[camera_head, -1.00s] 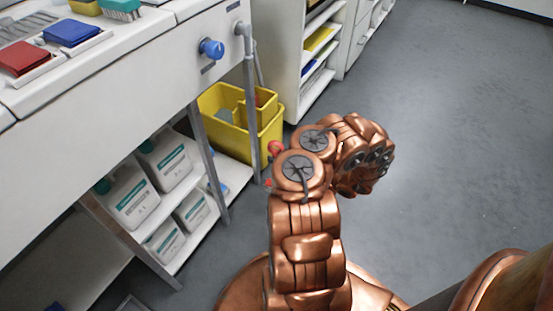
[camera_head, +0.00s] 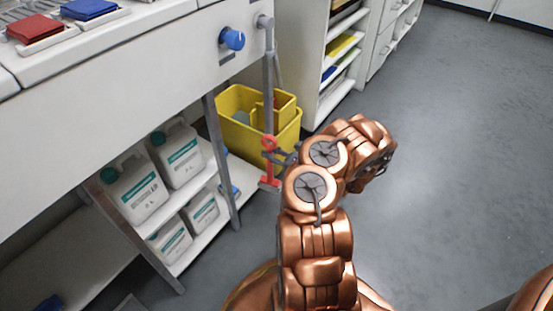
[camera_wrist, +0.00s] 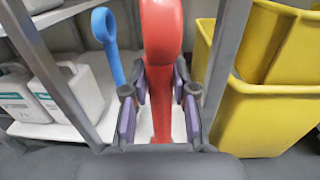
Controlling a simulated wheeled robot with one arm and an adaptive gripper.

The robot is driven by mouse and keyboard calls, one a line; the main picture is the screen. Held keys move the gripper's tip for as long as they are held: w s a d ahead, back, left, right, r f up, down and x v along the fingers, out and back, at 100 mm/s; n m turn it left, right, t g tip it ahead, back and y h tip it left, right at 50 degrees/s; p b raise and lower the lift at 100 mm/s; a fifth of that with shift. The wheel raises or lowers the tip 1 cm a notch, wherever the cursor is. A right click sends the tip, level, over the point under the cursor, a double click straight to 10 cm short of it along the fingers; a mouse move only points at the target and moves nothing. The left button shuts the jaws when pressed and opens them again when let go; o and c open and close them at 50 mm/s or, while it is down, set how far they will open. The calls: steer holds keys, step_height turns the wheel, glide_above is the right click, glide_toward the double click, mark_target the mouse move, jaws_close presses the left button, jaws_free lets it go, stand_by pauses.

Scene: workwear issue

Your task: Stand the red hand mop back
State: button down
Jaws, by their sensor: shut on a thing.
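The red hand mop (camera_head: 269,170) is upright, with a ring at its top. In the wrist view the red hand mop (camera_wrist: 162,40) stands between the fingers of my gripper (camera_wrist: 160,82), which is shut on its shaft. In the head view my gripper (camera_head: 284,156) reaches it from the right, in front of the table leg and yellow bucket. Its lower end shows near the low shelf's edge; I cannot tell whether it touches anything. A blue ring-handled tool (camera_wrist: 108,42) stands to its left on the white shelf (camera_wrist: 55,130).
A yellow bucket (camera_head: 288,130) stands just right of the mop, behind a grey leg (camera_wrist: 228,55). White jugs (camera_head: 137,190) fill the shelves at left. A blue knob (camera_head: 232,39) sticks out above. The grey floor at right is clear.

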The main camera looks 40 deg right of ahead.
steer(key=f+b+x, duration=0.3)
steer(key=b+x, duration=0.6)
steer(key=x, duration=0.5)
steer(key=shift+w+d+f+b, duration=0.15)
steer(key=shift+d+f+b, duration=0.1)
steer(key=shift+b, duration=0.05)
stand_by(0.3)
steer(key=c, duration=0.8)
jaws_free()
steer(key=shift+c, duration=0.2)
steer(key=v, duration=1.2)
